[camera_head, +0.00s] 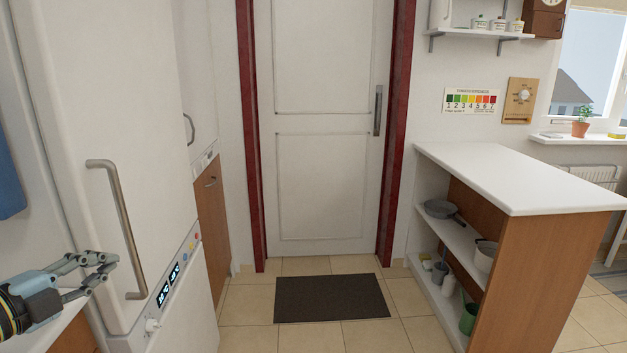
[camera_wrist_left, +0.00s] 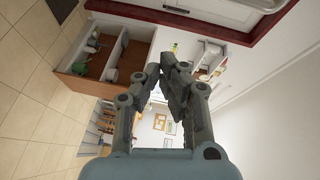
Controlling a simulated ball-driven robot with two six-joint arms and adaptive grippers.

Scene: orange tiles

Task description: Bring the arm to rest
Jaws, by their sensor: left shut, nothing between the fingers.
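My left gripper (camera_head: 108,268) is at the lower left of the head view, in front of the white fridge (camera_head: 150,110) and close to its long metal handle (camera_head: 122,230). I cannot tell whether it touches the fridge. Its fingers are shut with nothing held. In the left wrist view the gripper (camera_wrist_left: 166,75) also shows its fingers together and empty, with the room tilted behind. My right gripper is in neither view.
A white door (camera_head: 322,150) with a dark red frame stands ahead, with a dark mat (camera_head: 331,298) before it. A counter (camera_head: 520,175) with open shelves of pots stands at the right. The tiled floor between is clear. A window (camera_head: 590,70) is at the far right.

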